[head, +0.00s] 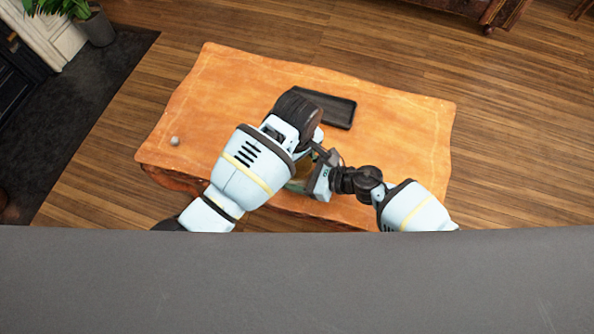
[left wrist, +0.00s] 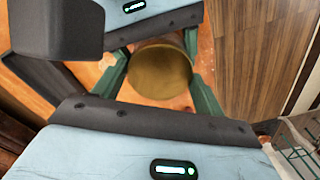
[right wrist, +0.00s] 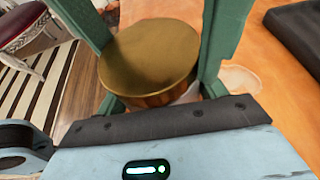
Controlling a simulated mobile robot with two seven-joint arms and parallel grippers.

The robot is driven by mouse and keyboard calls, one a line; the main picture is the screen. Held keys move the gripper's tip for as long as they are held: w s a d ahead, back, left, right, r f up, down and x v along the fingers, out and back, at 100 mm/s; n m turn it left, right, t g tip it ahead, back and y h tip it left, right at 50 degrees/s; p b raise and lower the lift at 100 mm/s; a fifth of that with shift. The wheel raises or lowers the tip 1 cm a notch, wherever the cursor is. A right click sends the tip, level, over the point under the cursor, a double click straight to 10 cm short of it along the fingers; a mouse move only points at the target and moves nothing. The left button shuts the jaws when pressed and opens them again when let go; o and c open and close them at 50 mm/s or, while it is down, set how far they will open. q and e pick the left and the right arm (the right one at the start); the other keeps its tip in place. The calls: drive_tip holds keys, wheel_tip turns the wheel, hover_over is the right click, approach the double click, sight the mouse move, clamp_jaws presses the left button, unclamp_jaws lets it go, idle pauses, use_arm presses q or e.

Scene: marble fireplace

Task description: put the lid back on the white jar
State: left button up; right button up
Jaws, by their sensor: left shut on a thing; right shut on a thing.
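A round brass-coloured lid (right wrist: 150,55) sits between green fingers in the right wrist view. A bit of the white jar (right wrist: 190,93) shows just under its edge; the rest is hidden. The lid also fills the middle of the left wrist view (left wrist: 160,72). My left gripper (left wrist: 160,68) is shut on the lid. In the head view the left arm covers most of this. I cannot tell whether lid and jar touch.
A black tray (head: 335,115) lies on the orange wooden table (head: 400,120) behind the grippers. A small pale object (head: 175,141) lies near the table's left edge. The table's right side and back left are clear. A potted plant (head: 95,25) stands at the far left.

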use_arm(q)
drive_tip(key=shift+m, duration=0.6)
drive_tip(key=o, duration=1.1)
drive_tip(key=shift+r, duration=2.25)
drive_tip(key=shift+c, duration=0.5)
